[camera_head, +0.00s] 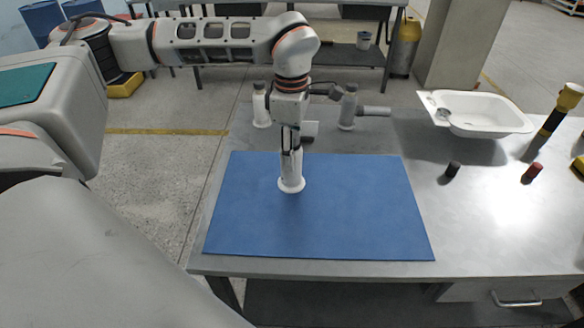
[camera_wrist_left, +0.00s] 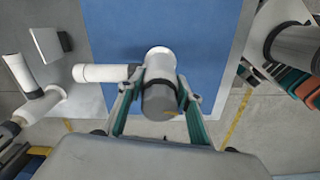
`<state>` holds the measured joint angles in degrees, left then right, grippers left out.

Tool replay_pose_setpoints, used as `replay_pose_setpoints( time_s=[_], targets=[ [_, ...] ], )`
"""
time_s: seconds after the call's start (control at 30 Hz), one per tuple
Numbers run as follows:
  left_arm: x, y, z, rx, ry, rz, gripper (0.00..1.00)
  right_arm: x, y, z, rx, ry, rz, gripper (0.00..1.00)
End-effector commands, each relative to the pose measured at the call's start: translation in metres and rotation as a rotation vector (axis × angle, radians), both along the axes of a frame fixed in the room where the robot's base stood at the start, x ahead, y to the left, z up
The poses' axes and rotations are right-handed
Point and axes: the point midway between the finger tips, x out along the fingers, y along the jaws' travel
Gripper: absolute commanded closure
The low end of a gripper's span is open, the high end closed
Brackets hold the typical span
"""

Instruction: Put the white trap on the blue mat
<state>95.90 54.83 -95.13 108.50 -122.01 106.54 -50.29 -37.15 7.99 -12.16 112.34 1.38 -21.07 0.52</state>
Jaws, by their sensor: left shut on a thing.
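The white trap (camera_head: 291,185) stands upright over the middle of the blue mat (camera_head: 350,215), its round flange at or just above the mat; I cannot tell if it touches. My left gripper (camera_head: 290,150) points down and is shut on its upright body. In the left wrist view the trap's body (camera_wrist_left: 160,98) is between the two fingers, and its side pipe (camera_wrist_left: 100,73) points left. The blue mat (camera_wrist_left: 190,30) shows below it. My right gripper is not in view.
Two other traps, one at the far left (camera_head: 261,105) and one with a grey side pipe (camera_head: 348,105), stand beyond the mat. A white tub shell (camera_head: 485,114), a black cylinder (camera_head: 453,168) and a red cylinder (camera_head: 532,172) are on the right. The mat's front half is clear.

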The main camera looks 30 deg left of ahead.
Motion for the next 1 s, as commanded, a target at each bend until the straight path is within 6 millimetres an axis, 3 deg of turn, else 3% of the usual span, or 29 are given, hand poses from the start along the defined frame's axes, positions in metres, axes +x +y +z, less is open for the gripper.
replay_pose_setpoints(
  time_s=[0.23, 0.47, 0.87, 0.9, 0.93, 1.0],
  targets=[
    [0.0, 0.0, -0.016, 0.0, 0.001, 0.0, 1.0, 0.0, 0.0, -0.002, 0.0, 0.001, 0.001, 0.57],
    [0.0, 0.0, -0.048, 0.0, 0.001, 0.0, 1.0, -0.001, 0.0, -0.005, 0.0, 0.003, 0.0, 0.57],
    [0.0, 0.0, -0.052, -0.001, -0.001, -0.001, 1.0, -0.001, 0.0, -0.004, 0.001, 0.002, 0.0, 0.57],
    [0.0, 0.0, -0.052, -0.001, -0.001, -0.001, 0.58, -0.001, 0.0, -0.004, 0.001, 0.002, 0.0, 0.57],
    [0.0, 0.0, -0.052, -0.001, -0.001, -0.001, 0.5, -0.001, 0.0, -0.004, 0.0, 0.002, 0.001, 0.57],
    [0.0, 0.0, -0.052, -0.001, -0.001, -0.001, 0.48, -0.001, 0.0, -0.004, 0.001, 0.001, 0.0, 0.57]
  ],
)
